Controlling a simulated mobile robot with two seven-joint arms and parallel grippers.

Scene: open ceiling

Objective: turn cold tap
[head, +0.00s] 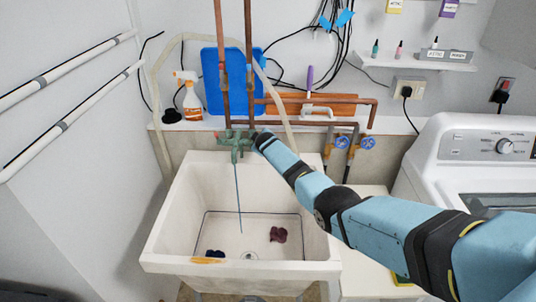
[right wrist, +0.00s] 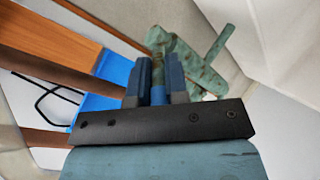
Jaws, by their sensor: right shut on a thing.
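A green, weathered tap (head: 236,143) stands at the back of a white sink (head: 165,240), below two copper pipes. My right gripper (head: 259,138) is at the right side of the tap in the head view. In the right wrist view, my right gripper (right wrist: 158,75) has its blue fingers shut on a narrow greenish handle (right wrist: 157,40) of the tap. The green tap body (right wrist: 197,68) shows just beyond the fingers. A thin blue line (head: 239,200), seemingly water, runs from the tap down into the sink. The gripped handle is mostly hidden in the head view. My left gripper is out of view.
Two dark cloths (head: 278,234) lie apart in the sink. Blue valve wheels (head: 368,142) sit right of the sink, near my right arm. A spray bottle (head: 190,98) and blue board (head: 213,80) stand behind. A white washing machine (head: 440,150) is at the right.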

